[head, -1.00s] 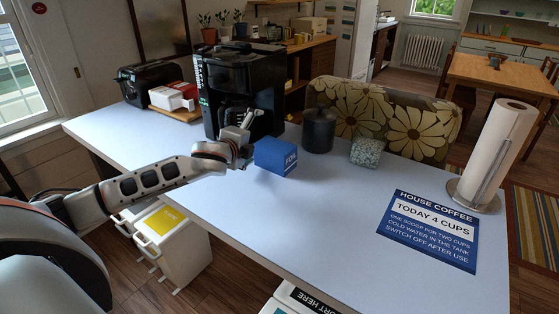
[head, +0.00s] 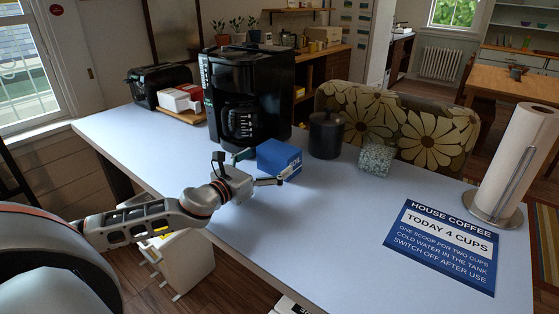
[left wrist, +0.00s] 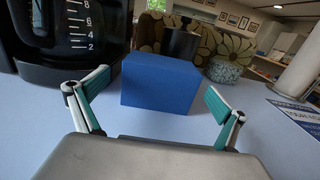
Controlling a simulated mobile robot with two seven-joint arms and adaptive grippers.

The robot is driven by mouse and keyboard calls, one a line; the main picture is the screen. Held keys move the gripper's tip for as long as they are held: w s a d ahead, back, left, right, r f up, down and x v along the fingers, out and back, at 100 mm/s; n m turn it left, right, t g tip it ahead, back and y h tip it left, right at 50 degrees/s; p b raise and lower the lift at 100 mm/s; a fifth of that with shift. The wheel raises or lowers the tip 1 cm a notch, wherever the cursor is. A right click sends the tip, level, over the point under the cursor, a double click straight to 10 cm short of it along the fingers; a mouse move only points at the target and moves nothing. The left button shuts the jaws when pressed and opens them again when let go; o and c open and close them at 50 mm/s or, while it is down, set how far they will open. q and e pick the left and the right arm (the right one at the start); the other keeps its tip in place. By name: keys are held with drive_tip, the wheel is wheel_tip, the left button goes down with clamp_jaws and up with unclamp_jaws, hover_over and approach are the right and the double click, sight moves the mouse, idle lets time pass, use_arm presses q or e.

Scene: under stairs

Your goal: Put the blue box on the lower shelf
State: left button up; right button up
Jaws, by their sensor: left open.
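The blue box (head: 280,156) stands on the pale counter, in front of the coffee maker's right side. In the left wrist view the blue box (left wrist: 161,82) is straight ahead, between and beyond the spread fingers. My left gripper (head: 262,168) is open, with its fingers on either side of the box's near end in the head view; I cannot tell whether they touch it. The left gripper also shows in the left wrist view (left wrist: 155,105), with nothing held. My right gripper is not in view. No lower shelf can be made out.
The coffee maker (head: 247,95) stands close behind the left gripper. A black canister (head: 325,136) and a speckled pot (head: 376,160) stand right of the box. A blue sign (head: 443,240) and a paper towel roll (head: 511,160) are farther right. The counter's front middle is clear.

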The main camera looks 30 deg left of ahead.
sight(280, 153)
use_arm(q)
drive_tip(key=shift+w+d+r, duration=0.1)
drive_tip(key=shift+w, duration=0.55)
drive_tip(key=shift+w+d, duration=0.15)
drive_tip(key=shift+w, duration=0.95)
drive_tip(key=shift+w+d, duration=0.1)
drive_tip(key=shift+w, duration=0.95)
drive_tip(key=shift+c, duration=1.4)
drive_tip(key=c, duration=1.2)
drive_tip(key=shift+r, duration=0.1)
wheel_tip(280, 153, up, 20)
drive_tip(key=p, duration=0.6)
